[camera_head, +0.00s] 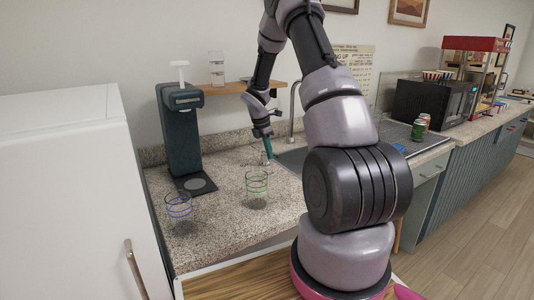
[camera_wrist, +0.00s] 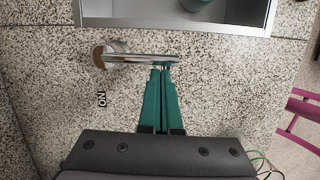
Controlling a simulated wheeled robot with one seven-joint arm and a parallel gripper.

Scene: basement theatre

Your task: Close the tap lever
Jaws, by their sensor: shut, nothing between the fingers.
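The chrome tap lever (camera_wrist: 140,58) lies across the wrist view, pointing right from its round base (camera_wrist: 110,54) on the speckled counter. The word "ON" (camera_wrist: 102,98) is printed on the counter below the base. My gripper (camera_wrist: 162,69) has its green fingers shut together and empty, with the tips at the lever's free end on its lower side. Whether they touch cannot be told. In the head view my gripper (camera_head: 269,155) reaches down by the small lever (camera_head: 264,158), left of the curved spout (camera_head: 293,108). My arm hides part of the sink.
The sink (camera_wrist: 190,22) is beyond the lever.

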